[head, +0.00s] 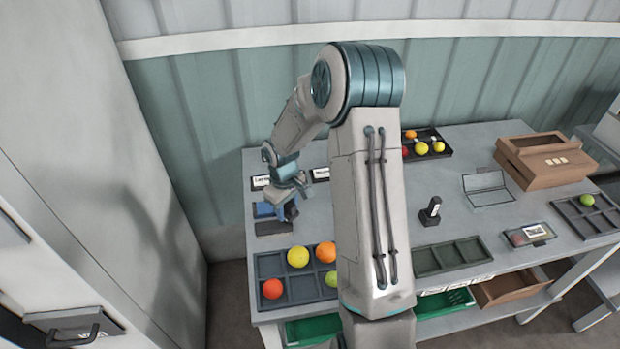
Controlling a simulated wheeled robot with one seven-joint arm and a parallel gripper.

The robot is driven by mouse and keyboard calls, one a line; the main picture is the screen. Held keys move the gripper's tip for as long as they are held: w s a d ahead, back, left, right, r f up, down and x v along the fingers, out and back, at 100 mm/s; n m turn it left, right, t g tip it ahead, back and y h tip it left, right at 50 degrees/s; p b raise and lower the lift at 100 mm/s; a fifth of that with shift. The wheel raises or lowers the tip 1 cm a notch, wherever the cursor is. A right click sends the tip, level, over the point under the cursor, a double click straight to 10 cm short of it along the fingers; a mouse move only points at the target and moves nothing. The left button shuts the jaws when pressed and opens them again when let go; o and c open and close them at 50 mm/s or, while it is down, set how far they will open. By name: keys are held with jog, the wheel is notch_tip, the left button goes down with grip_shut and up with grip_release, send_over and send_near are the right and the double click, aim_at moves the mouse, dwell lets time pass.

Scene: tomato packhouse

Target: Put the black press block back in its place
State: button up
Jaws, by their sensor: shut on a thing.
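My gripper (291,202) is at the left end of the table, pointing down, and is shut on a small dark thing (291,213). I take it to be the black press block, though it is small and partly hidden by the fingers. A blue thing (263,210) is just left of the gripper. A flat dark pad (272,228) lies just in front of it. I cannot tell whether the held block touches either of them.
A dark sectioned tray (262,267) with several tomatoes is in front. Dark label holders (260,183) stand behind. An upright black device (431,211), an empty tray (451,257) and a wooden box (545,160) are right. My arm hides the table's middle.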

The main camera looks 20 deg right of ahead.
aim_at(309, 203)
jog(key=w+d+r+n+b, duration=0.2)
jog(key=w+d+n+b, duration=0.2)
jog(key=w+d+n, duration=0.75)
jog(key=shift+s+a+f+n+b, duration=0.3)
jog(key=shift+s+f+n+b, duration=0.45)
jog(key=shift+f, duration=0.7)
jog(key=shift+s+a+f+n+b, duration=0.25)
jog(key=shift+s+f+b, duration=0.25)
jog(key=shift+f+b, duration=0.75)
jog(key=shift+s+a+f+n+b, duration=0.4)
jog(key=shift+s+f+b, duration=0.25)
jog(key=shift+f, duration=1)
jog(key=shift+f, duration=0.4)
jog(key=o, duration=0.9)
jog(key=shift+c, duration=1.4)
jog(key=shift+r, duration=0.1)
notch_tip(309, 203, up, 7)
jog(key=p, duration=0.4)
jog(key=shift+p, duration=0.3)
